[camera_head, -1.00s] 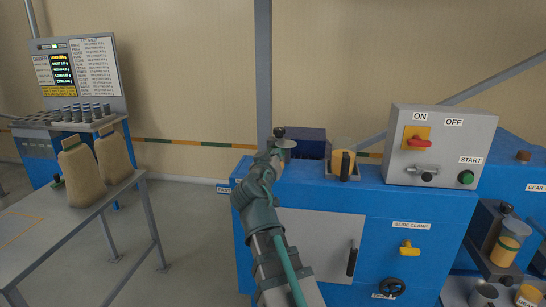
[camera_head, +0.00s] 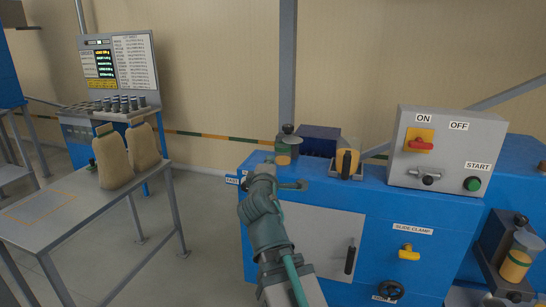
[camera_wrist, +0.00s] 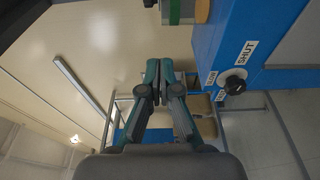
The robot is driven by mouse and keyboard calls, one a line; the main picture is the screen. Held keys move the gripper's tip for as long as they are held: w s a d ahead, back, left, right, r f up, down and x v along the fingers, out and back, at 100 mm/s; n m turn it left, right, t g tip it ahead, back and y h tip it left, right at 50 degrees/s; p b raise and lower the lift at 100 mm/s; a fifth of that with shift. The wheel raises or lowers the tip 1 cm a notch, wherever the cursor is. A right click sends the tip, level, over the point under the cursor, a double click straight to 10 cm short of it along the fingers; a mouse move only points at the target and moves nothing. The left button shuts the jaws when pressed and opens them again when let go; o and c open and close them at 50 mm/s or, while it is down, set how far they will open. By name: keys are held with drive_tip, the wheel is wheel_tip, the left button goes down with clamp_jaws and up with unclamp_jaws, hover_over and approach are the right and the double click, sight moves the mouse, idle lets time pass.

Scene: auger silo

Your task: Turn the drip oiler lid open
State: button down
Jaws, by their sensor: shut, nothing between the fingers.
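What appears to be the drip oiler (camera_head: 284,152) stands upright at the left end of the blue machine's top, with an amber body and a grey-green lid carrying a dark knob. I cannot tell whether the lid is turned. A part of a green and amber thing, probably the oiler, shows at the top edge of the wrist view (camera_wrist: 185,11). My gripper (camera_head: 303,185) is below and in front of it, apart from it, pointing right. In the wrist view my gripper's fingers (camera_wrist: 158,76) are together and empty.
A dark blue box (camera_head: 320,139) and a yellow cup with a black handle (camera_head: 348,158) stand right of the oiler. A grey control box (camera_head: 446,150) is further right. A black knob marked SHUT (camera_wrist: 235,85) is on the machine's side. A table with sacks (camera_head: 118,165) stands left.

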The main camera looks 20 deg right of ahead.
sight(287, 143)
drive_tip(key=p+x, duration=0.4)
drive_tip(key=x, duration=0.5)
drive_tip(key=shift+w+d+r+p, duration=0.15)
drive_tip(key=shift+w+p, duration=0.2)
drive_tip(key=shift+p, duration=0.05)
drive_tip(key=shift+w+d+p, duration=0.2)
drive_tip(key=shift+d+p, duration=0.35)
drive_tip(key=shift+d, duration=0.6)
drive_tip(key=shift+w+d, duration=0.15)
drive_tip(key=shift+d, duration=0.55)
drive_tip(key=shift+s+d+p, duration=0.35)
drive_tip(key=shift+d+p, duration=0.1)
drive_tip(key=shift+d, duration=0.05)
drive_tip(key=shift+s+d+p, duration=0.25)
drive_tip(key=shift+d+p, duration=0.05)
drive_tip(key=shift+d, duration=0.3)
drive_tip(key=shift+s+d+p, duration=0.25)
drive_tip(key=shift+d+p, duration=0.05)
drive_tip(key=shift+d, duration=0.25)
drive_tip(key=shift+s+d+p, duration=0.25)
drive_tip(key=shift+d+p, duration=0.35)
drive_tip(key=shift+d, duration=0.45)
drive_tip(key=shift+d+p, duration=0.5)
drive_tip(key=shift+d, duration=0.45)
